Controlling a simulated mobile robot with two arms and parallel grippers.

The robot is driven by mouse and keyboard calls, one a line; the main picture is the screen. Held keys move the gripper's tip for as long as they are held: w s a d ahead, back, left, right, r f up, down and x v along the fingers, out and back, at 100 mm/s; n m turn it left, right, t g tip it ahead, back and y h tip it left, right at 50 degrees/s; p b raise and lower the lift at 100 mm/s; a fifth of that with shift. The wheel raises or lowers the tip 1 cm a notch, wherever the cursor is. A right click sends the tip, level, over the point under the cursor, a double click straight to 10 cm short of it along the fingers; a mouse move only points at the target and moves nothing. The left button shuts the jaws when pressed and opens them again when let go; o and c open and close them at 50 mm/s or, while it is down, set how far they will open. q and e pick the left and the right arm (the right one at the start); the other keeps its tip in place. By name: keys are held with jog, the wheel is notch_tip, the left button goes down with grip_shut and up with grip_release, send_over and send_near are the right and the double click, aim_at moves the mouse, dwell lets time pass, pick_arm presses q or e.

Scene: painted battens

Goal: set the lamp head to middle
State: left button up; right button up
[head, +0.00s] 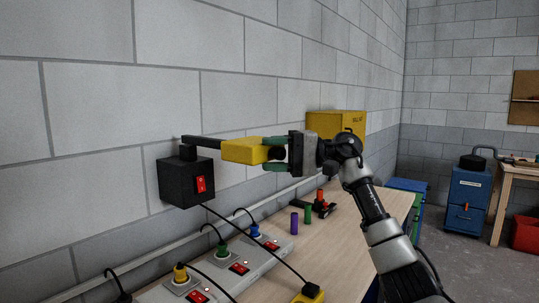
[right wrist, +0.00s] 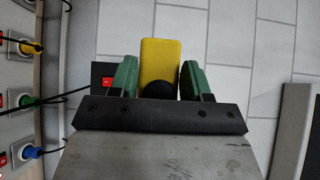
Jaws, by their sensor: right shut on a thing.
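The lamp has a black box (head: 186,183) with a red switch on the wall. A dark arm (head: 203,142) runs right from its top to the yellow lamp head (head: 245,151). The head sticks out roughly level and ends in a round black knob. My right gripper (head: 276,154) has its green fingers on either side of the head's knob end and is shut on it. In the right wrist view the yellow head (right wrist: 160,60) stands between the green fingers (right wrist: 160,80), with the black knob in front. My left gripper is not in view.
Below is a power strip (head: 238,269) with coloured plugs and cables. The wooden bench (head: 345,235) holds a purple peg (head: 294,223), a green peg (head: 308,214) and a red-and-black tool (head: 321,204). A yellow box (head: 336,124) stands behind the gripper. The block wall is close on the left.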

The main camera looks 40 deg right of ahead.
jog(key=shift+f, duration=0.1)
jog(key=o, duration=1)
jog(key=shift+c, duration=0.2)
jog(key=b+v, duration=0.2)
jog(key=v, duration=0.9)
jog(key=shift+w, duration=0.1)
